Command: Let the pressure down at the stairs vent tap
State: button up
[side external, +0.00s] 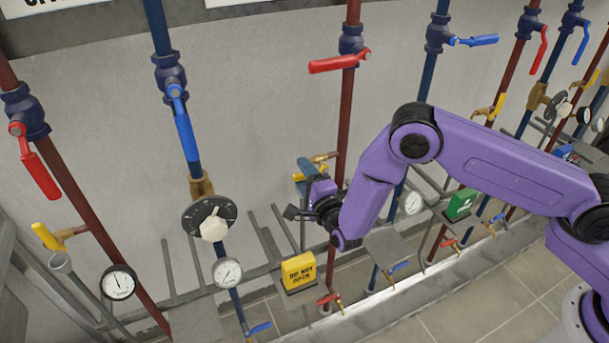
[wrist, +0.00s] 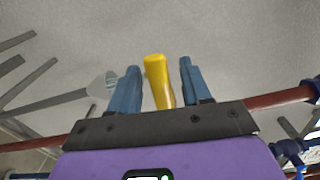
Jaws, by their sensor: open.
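A yellow lever tap (side external: 299,177) on a short brass branch (side external: 325,157) comes off a red pipe in the middle of the side view. My gripper (side external: 306,170) is open at this lever. In the wrist view the yellow lever (wrist: 157,80) stands between the two blue fingers of my gripper (wrist: 160,68), with a gap on each side. Other yellow lever taps are at the far left (side external: 47,237) and at the right (side external: 498,105). No readable label shows which tap is the stairs one.
Red lever valve (side external: 340,63) and blue lever valve (side external: 182,122) sit on nearby pipes. A black dial with a white knob (side external: 212,222), gauges (side external: 227,271) and a yellow box (side external: 299,272) stand below. In the wrist view a grey funnel-ended pipe (wrist: 104,84) is left of the fingers.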

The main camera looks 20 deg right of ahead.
grip_shut()
jog(key=shift+r, duration=0.1)
jog(key=r+m, duration=0.1)
jog(key=m, duration=0.2)
jog(key=shift+d+r+m, duration=0.3)
jog(key=shift+r, duration=0.05)
jog(key=r+m, duration=0.1)
jog(key=m, duration=0.1)
jog(key=d+m, duration=0.1)
jog(key=m, duration=0.1)
jog(key=shift+d+r+m, duration=0.15)
jog(key=shift+r+m, duration=0.15)
jog(key=shift+r, duration=0.1)
jog(key=d+m, duration=0.1)
jog(key=m, duration=0.1)
jog(key=d+r+m, duration=0.1)
jog(key=m, duration=0.1)
jog(key=shift+r, duration=0.1)
jog(key=shift+d+r+m, duration=0.1)
jog(key=shift+d+m, duration=0.4)
jog(key=shift+m, duration=0.6)
jog(key=shift+d+r+m, duration=0.1)
jog(key=shift+d+m, duration=0.4)
jog(key=shift+m, duration=0.6)
